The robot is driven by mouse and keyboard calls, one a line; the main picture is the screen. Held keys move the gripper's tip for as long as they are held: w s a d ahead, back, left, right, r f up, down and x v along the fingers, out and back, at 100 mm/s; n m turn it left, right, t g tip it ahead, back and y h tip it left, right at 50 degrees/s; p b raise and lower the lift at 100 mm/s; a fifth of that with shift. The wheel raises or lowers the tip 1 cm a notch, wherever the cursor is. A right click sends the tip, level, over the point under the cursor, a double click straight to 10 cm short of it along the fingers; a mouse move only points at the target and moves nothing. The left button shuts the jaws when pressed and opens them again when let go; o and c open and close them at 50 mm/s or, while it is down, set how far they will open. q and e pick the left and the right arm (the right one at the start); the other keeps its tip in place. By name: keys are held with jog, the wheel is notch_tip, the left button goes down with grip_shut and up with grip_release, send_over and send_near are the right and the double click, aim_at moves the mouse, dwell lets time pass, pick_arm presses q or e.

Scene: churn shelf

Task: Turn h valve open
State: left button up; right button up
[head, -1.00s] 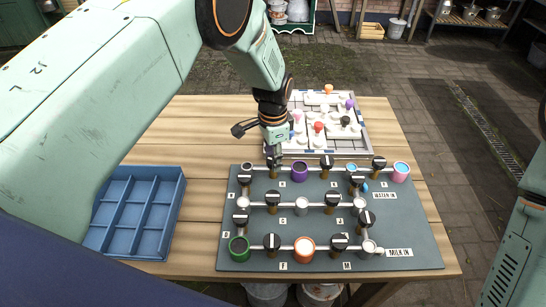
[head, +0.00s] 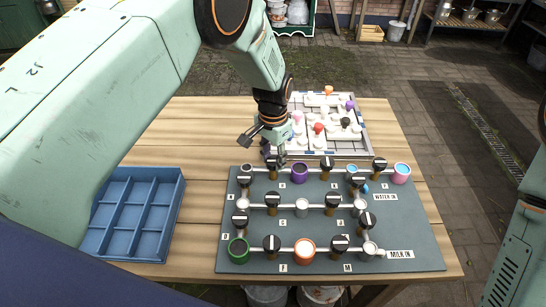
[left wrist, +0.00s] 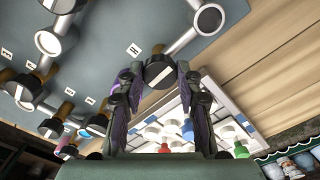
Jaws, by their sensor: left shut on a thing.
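The H valve (head: 273,174) is a dark round knob with a white stripe on a brass-coloured stem, in the back row of the grey pipe board (head: 320,232), near its left end. My left gripper (head: 275,157) comes down on it from above and is shut on the knob, hiding part of it. In the left wrist view the knob (left wrist: 159,72) sits between the two fingertips (left wrist: 160,76), with its stripe slanted and the H label (left wrist: 133,49) on the board close by. My right gripper is out of view.
Several similar dark valves, such as one nearby (head: 327,163), and coloured cups, including a purple one (head: 299,174), crowd the board. A white puzzle board (head: 318,150) lies behind. A blue compartment tray (head: 134,214) stands left. Wooden table (head: 205,150) is bare between them.

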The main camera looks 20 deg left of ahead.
aim_at(273, 161)
pick_arm(q)
jog(key=shift+w+r, duration=0.25)
jog(key=shift+w, duration=0.05)
jog(key=o, duration=1.2)
jog(key=shift+s, duration=0.15)
jog(key=shift+c, duration=0.2)
jog(key=shift+f, duration=0.15)
notch_tip(273, 161, up, 12)
jog(key=shift+s, duration=0.1)
